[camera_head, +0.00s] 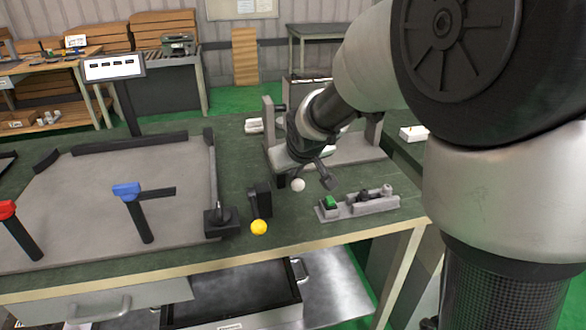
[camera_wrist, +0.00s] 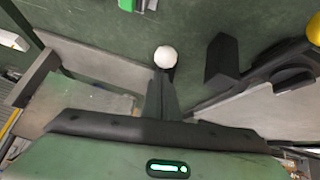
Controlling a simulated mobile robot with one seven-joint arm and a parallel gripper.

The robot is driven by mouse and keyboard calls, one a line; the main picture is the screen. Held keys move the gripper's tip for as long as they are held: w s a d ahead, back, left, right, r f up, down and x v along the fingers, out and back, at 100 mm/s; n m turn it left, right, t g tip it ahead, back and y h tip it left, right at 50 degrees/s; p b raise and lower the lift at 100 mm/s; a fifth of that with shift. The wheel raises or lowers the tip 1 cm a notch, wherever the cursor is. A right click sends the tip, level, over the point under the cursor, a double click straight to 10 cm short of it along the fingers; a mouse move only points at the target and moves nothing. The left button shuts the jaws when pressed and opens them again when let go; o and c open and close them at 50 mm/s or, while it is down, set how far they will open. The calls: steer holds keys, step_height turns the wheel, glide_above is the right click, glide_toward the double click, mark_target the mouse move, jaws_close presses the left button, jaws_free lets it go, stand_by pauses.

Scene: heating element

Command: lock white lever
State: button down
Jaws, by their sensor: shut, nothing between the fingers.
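The white lever shows as a round white knob (camera_head: 298,185) near the front middle of the green bench. It also shows in the wrist view (camera_wrist: 165,57), above the middle. The lever's stem is mostly hidden by my arm. My gripper (camera_head: 326,177) is low over the bench, just right of the knob in the head view. In the wrist view my shut, empty fingers (camera_wrist: 163,90) point up the picture towards the knob, with their tips close to it. I cannot tell whether they touch it.
A black block (camera_head: 262,199) and a yellow knob (camera_head: 259,228) stand left of the white knob. A small grey unit with a green button (camera_head: 330,203) lies to the right. A grey fixture (camera_head: 370,148) is behind my gripper. Blue (camera_head: 128,191) and red (camera_head: 7,209) handles are farther left.

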steer(key=shift+s+d+f+b, duration=0.1)
steer(key=shift+s+f+b, duration=0.25)
steer(key=shift+f, duration=0.2)
steer(key=shift+s+d+f+b, duration=0.1)
steer(key=shift+s+f+b, duration=0.1)
steer(key=shift+f+b, duration=0.25)
steer(key=shift+a+f, duration=0.1)
steer(key=shift+f, duration=0.05)
step_height(320, 180, up, 6)
steer(key=p, duration=0.4)
steer(key=s+r, duration=0.2)
steer(key=s, duration=0.6)
steer(key=shift+s+d+r+b, duration=0.2)
steer(key=shift+s+d+b, duration=0.1)
steer(key=shift+s+b, duration=0.1)
